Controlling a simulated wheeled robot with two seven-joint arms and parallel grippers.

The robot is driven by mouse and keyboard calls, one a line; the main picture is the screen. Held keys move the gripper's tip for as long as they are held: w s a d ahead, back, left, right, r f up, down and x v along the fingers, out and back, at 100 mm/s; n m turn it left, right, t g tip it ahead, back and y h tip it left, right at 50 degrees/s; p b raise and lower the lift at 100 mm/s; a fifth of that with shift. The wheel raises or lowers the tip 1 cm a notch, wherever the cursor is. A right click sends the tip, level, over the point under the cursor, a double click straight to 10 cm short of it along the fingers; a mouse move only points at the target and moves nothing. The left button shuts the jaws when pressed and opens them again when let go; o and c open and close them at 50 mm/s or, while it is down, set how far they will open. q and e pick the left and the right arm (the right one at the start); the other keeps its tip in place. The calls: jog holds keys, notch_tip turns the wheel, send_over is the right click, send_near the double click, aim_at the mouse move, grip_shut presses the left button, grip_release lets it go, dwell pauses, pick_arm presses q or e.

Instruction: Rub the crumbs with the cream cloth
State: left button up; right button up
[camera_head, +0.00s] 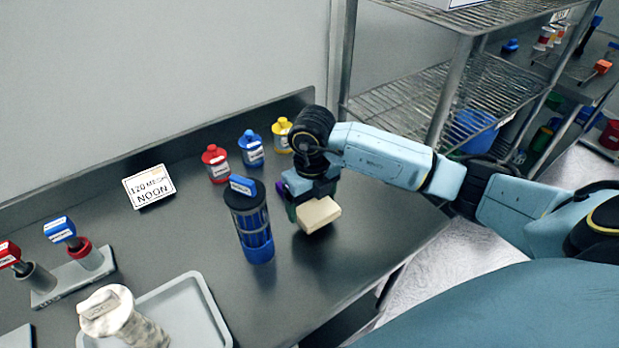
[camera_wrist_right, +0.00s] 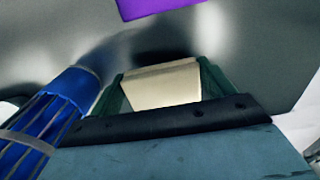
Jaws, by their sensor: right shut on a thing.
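The cream cloth (camera_head: 318,215) is a thick folded block in the head view. My right gripper (camera_head: 305,196) is shut on it and holds it at or just above the dark counter; I cannot tell whether it touches. In the right wrist view the cloth (camera_wrist_right: 165,84) sits between the two green fingers of my right gripper (camera_wrist_right: 160,92). No crumbs can be made out on the counter in either view. A purple thing (camera_head: 291,212) shows beside the gripper in the head view, mostly hidden. My left gripper is not in view.
A blue sieve cylinder (camera_head: 257,228) stands close left of the cloth. Red (camera_head: 215,165), blue (camera_head: 251,150) and yellow (camera_head: 282,136) bottles stand behind. A label card (camera_head: 149,187) and grey tray (camera_head: 205,300) are left. The counter's front right is clear to its edge.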

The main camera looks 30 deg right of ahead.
notch_tip(320, 180, up, 2)
jog(key=shift+p, duration=0.5)
jog(key=shift+r+p, duration=1.2)
jog(key=shift+r, duration=0.4)
